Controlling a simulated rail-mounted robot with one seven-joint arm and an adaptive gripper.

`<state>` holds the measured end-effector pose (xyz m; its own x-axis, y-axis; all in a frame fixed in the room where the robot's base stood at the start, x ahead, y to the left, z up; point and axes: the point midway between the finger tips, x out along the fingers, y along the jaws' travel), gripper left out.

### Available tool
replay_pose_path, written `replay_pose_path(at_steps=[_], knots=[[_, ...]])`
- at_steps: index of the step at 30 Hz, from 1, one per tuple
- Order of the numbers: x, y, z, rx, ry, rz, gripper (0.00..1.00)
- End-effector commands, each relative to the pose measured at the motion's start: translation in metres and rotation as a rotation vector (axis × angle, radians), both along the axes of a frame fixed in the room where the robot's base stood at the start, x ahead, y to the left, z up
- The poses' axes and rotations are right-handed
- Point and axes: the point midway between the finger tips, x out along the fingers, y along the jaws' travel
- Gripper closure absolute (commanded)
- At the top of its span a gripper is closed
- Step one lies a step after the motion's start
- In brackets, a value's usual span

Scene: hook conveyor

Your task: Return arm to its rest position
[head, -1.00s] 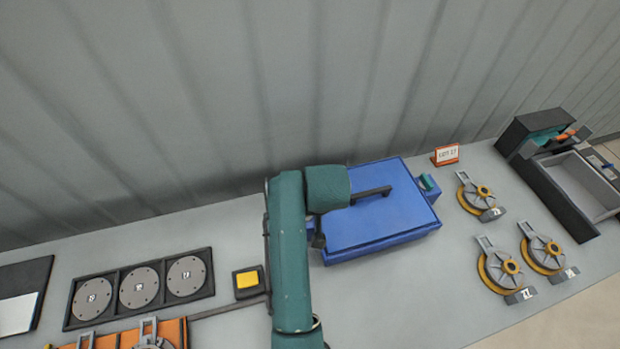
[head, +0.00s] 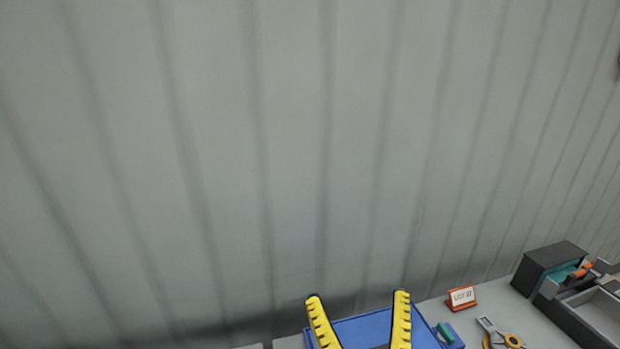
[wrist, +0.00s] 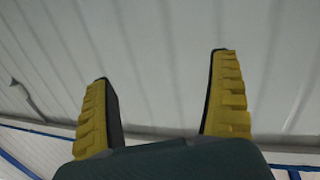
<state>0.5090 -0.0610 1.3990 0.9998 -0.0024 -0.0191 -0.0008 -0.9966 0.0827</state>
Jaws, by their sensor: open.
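My gripper (head: 358,305) shows at the bottom middle of the head view. Its two yellow fingers stand apart, pointing up, with nothing between them. In the head view the fingers overlap the blue case (head: 365,328) behind them. In the wrist view my gripper (wrist: 163,75) is also open and empty, against a pale ribbed surface. The rest of my arm is out of the head view.
The ribbed grey wall (head: 250,150) fills most of the head view. An orange-framed lot sign (head: 462,298), a hook part with a yellow ring (head: 508,340) and a dark machine with a grey tray (head: 605,318) are at the lower right.

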Motion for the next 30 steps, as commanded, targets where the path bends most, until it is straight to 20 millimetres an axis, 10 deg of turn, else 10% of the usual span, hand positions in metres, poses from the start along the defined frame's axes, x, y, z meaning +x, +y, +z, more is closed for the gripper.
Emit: replay_pose_path(at_steps=[6, 18, 30], knots=[[-0.078, -0.005, 0.099, 0.053, -0.374, -0.012, 0.09], [-0.075, -0.005, 0.250, 0.084, -0.383, -0.007, 0.09], [-0.074, -0.005, 0.270, 0.088, -0.381, -0.006, 0.09]])
